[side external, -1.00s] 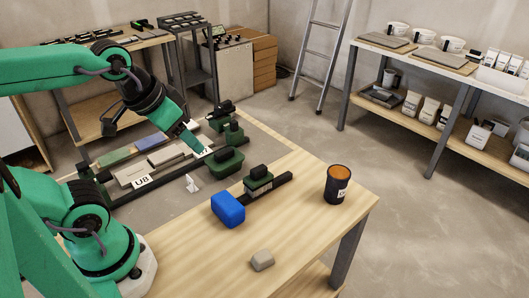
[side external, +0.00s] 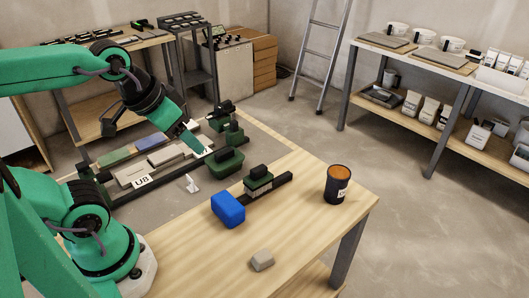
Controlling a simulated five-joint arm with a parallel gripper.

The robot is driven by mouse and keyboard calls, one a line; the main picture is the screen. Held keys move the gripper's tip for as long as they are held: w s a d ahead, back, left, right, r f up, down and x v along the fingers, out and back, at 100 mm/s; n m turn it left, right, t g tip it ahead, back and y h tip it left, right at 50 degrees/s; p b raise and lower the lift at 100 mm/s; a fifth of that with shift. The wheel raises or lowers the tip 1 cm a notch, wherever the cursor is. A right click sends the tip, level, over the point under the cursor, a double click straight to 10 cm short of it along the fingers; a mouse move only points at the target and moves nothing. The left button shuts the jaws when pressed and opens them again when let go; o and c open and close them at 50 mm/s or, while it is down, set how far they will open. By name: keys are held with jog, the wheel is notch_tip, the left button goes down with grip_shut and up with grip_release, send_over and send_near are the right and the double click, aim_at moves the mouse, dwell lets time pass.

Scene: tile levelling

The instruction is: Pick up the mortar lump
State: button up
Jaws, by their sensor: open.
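A small grey-beige lump (side external: 262,260), which looks like the mortar lump, lies on the wooden table near its front edge. My gripper (side external: 205,150) is at the far side of the table, over the tile frame (side external: 118,198) and beside the green clamp-like blocks. It is well apart from the lump. Its jaws are open, though the fingertips are small and partly lost against the tiles.
A blue block (side external: 228,209) and a green-handled tool on a black bar (side external: 262,184) lie between my gripper and the lump. A dark cup with an orange top (side external: 337,184) stands at the right. A small white piece (side external: 190,184) lies near the frame. The table around the lump is clear.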

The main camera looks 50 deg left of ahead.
jog(key=m+g, duration=0.2)
jog(key=g, duration=0.3)
send_over(262, 255)
jog(key=f, duration=1)
jog(key=a+f, duration=0.1)
jog(key=f, duration=0.4)
jog(key=shift+f, duration=0.4)
jog(key=shift+s+d+f+g, duration=0.1)
jog(key=shift+d+f+g, duration=0.2)
jog(key=shift+d+f, duration=0.15)
jog(key=shift+f, duration=1.3)
jog(key=shift+f, duration=2.55)
